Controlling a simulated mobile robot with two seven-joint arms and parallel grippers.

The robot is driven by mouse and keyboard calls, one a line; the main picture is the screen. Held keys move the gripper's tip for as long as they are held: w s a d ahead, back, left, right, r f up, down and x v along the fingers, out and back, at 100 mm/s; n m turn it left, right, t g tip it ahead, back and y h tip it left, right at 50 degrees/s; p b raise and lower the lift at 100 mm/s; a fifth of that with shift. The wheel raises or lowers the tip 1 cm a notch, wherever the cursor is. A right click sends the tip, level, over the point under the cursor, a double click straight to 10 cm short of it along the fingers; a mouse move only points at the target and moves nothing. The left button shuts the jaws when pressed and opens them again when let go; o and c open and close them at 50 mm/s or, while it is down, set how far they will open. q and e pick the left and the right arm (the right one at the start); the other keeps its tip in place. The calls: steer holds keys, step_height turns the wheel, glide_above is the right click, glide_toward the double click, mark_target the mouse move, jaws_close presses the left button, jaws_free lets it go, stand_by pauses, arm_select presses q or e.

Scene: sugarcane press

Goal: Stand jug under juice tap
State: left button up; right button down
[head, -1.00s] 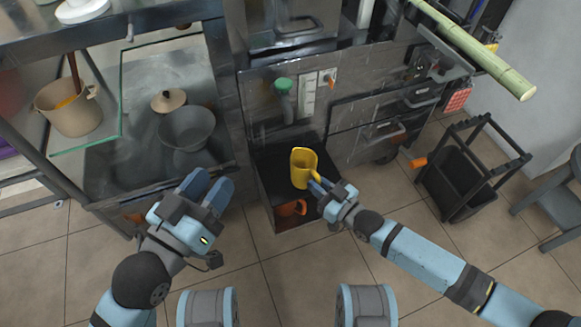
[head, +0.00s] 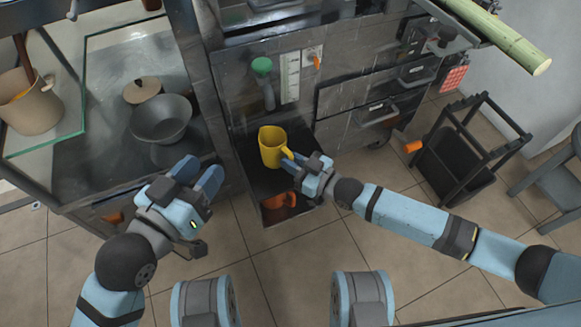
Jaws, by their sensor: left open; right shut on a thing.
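The yellow jug (head: 271,148) is upright at the black shelf (head: 247,158) on the front of the press. My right gripper (head: 293,163) is shut on its handle, at the jug's right side. Whether the jug's base touches the shelf I cannot tell. The juice tap, with a green top (head: 262,66), is on the metal front above and slightly behind the jug. My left gripper (head: 199,178) is open and empty, left of the shelf, near the front edge of the left counter.
An orange jug (head: 278,201) sits in the compartment below the shelf. A grey bowl (head: 161,118), a lidded pot (head: 143,91) and a beige bucket (head: 30,103) stand at left. A black cart frame (head: 459,155) stands at right. Sugarcane (head: 496,35) sticks out at upper right.

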steer(key=shift+f+b, duration=0.3)
steer(key=shift+f, duration=0.8)
arm_select(q)
steer(key=shift+w+a+r+m, duration=0.15)
steer(key=shift+w+m, duration=0.2)
steer(key=shift+m, duration=0.05)
arm_select(e)
steer(key=shift+f, duration=0.15)
arm_select(q)
steer(key=shift+t, duration=0.3)
arm_select(e)
steer(key=c, duration=1.2)
jaws_free()
arm_select(q)
steer(key=shift+w+r, duration=0.1)
arm_select(e)
steer(key=shift+o, duration=0.2)
steer(key=shift+r, duration=0.2)
